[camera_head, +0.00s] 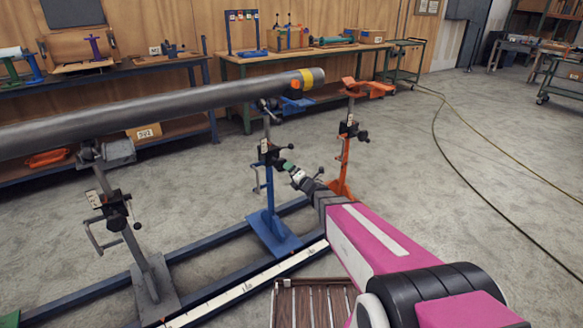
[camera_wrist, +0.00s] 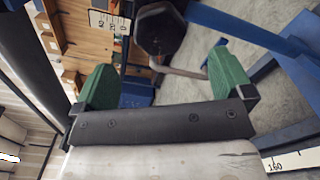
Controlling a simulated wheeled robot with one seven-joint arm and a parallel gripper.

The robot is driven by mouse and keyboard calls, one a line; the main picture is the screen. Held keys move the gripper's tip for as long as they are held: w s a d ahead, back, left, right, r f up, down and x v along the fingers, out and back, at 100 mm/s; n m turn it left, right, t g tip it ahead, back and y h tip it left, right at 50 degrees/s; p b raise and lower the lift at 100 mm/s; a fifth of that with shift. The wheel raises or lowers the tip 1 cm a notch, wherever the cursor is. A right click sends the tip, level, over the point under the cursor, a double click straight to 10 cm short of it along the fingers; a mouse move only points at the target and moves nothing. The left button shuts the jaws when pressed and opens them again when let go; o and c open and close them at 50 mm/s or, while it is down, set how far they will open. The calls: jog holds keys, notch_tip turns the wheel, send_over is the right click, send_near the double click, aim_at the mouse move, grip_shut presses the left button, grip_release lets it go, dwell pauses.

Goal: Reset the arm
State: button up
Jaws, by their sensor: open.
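My arm is magenta and white and reaches from the lower right toward the blue pipe stand (camera_head: 268,190). My gripper (camera_head: 287,166) is beside that stand's clamp and handle, below the pipe. In the wrist view my gripper (camera_wrist: 164,82) is open, with green finger pads wide apart and nothing held. A dark knob (camera_wrist: 160,30) of the stand lies just ahead of the gap between the fingers. I cannot tell whether a finger touches it.
The long grey pipe (camera_head: 170,108) with a yellow band rests on a grey stand (camera_head: 150,275) and the blue stand. An orange stand (camera_head: 346,150) is just right of my gripper. Blue floor rails (camera_head: 205,251) run below. A cable (camera_head: 470,180) crosses the open floor at right.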

jog(key=s+d+f+m+g+h, duration=0.2)
jog(key=s+d+m+h, duration=0.1)
jog(key=d+m+h, duration=0.45)
jog(key=s+d+f+m+g+h, duration=0.15)
jog(key=s+d+m+h, duration=0.25)
jog(key=d+m, duration=0.55)
jog(key=s+d+m+g+y, duration=0.1)
jog(key=s+m+g, duration=1)
jog(key=s, duration=0.8)
jog(key=shift+s+f+m, duration=0.25)
jog(key=shift+f+m, duration=0.05)
jog(key=shift+m, duration=0.8)
jog(key=shift+g+y, duration=0.25)
